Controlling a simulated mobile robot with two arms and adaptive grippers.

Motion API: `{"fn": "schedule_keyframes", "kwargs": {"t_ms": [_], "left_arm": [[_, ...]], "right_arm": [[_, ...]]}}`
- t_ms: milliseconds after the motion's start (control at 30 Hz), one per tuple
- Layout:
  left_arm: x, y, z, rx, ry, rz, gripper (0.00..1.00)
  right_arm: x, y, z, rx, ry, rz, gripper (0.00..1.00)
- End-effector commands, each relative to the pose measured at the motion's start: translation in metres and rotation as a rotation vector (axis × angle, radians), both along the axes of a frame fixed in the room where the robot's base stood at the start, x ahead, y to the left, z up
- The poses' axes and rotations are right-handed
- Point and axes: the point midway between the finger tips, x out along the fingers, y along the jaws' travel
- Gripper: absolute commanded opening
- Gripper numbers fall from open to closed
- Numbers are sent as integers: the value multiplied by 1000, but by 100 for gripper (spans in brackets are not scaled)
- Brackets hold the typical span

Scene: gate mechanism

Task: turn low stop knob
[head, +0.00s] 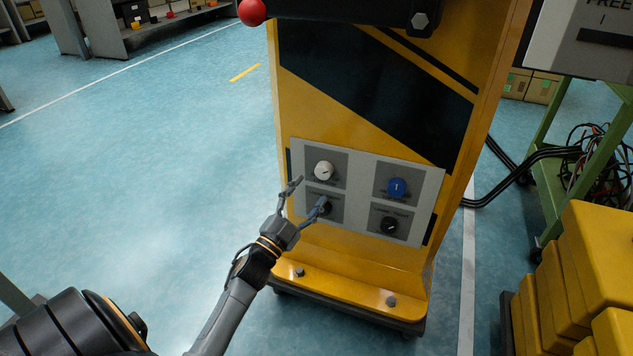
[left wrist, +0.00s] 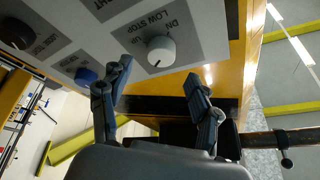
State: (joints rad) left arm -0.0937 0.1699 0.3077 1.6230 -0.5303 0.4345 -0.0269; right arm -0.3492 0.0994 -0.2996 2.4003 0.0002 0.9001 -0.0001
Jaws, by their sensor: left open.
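The low stop knob (head: 323,171) is a round white knob at the upper left of the grey panel (head: 365,192) on the yellow gate cabinet. In the left wrist view the white knob (left wrist: 160,50) sits beside printed letters reading "LOW STOP" and "DN". My left gripper (head: 309,192) is open and empty. Its two fingers are spread just below the white knob in the head view. In the left wrist view the gripper (left wrist: 157,72) has the knob slightly beyond and between its fingertips, apparently not touched. My right gripper is not in view.
A blue knob (head: 397,187) and a black knob (head: 390,225) are on the panel's right. Another dark knob (head: 326,207) is partly hidden by a finger. Yellow boxes (head: 575,270) and a green cart (head: 560,180) stand right. The floor to the left is clear.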

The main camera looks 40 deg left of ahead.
Motion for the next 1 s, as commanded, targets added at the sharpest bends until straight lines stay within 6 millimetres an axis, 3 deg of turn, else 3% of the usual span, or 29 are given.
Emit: {"fn": "schedule_keyframes", "kwargs": {"t_ms": [200, 400, 1000], "left_arm": [[-43, 0, -15, 0, 2, 1, 62], [-61, 0, -21, 1, 0, 0, 62], [-63, 0, -21, 1, -2, 0, 62]], "right_arm": [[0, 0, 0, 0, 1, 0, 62], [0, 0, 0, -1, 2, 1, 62], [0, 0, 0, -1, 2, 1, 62]]}}
